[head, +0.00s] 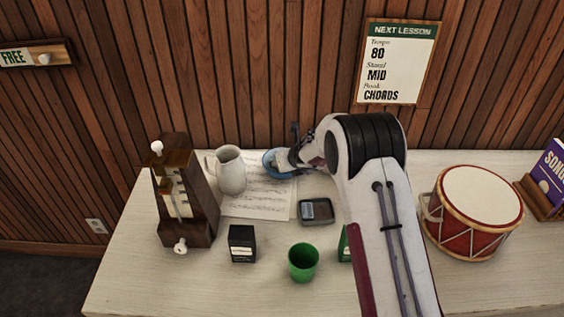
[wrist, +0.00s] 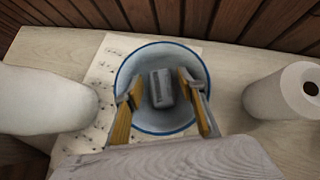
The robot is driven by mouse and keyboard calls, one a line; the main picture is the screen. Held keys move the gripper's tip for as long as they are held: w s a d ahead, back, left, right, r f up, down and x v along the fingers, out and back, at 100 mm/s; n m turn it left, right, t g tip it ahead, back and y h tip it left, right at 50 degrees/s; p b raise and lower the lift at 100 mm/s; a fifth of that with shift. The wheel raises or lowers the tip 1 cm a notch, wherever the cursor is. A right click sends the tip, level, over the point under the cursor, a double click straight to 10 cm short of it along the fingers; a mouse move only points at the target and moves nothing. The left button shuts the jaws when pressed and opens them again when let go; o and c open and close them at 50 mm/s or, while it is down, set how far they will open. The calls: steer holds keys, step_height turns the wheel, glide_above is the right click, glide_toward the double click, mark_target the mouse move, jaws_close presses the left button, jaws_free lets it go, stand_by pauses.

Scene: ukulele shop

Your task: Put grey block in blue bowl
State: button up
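The blue bowl (head: 270,165) stands at the back of the table, partly hidden by my gripper (head: 286,157) in the head view. In the wrist view the blue-rimmed bowl (wrist: 121,78) lies under my gripper (wrist: 161,88). The grey block (wrist: 161,89) shows inside the bowl's outline, between my two yellow-sided fingers. Gaps show on both sides of the block, so my gripper is open. The block appears to rest in the bowl; its underside is hidden.
A white jug (head: 230,171) stands left of the bowl, over sheet music (head: 258,203). In the wrist view a white cylinder (wrist: 283,94) stands to the right. A metronome (head: 183,195), black box (head: 242,244), green cup (head: 303,262), small dark tray (head: 316,211) and drum (head: 472,213) stand nearer.

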steer(key=shift+r, duration=0.2)
steer(key=shift+s+d+r, duration=0.1)
steer(key=shift+r, duration=0.25)
steer(key=v, duration=1.1)
steer(key=shift+s+r, duration=0.2)
steer(key=shift+d, duration=0.1)
stand_by(0.8)
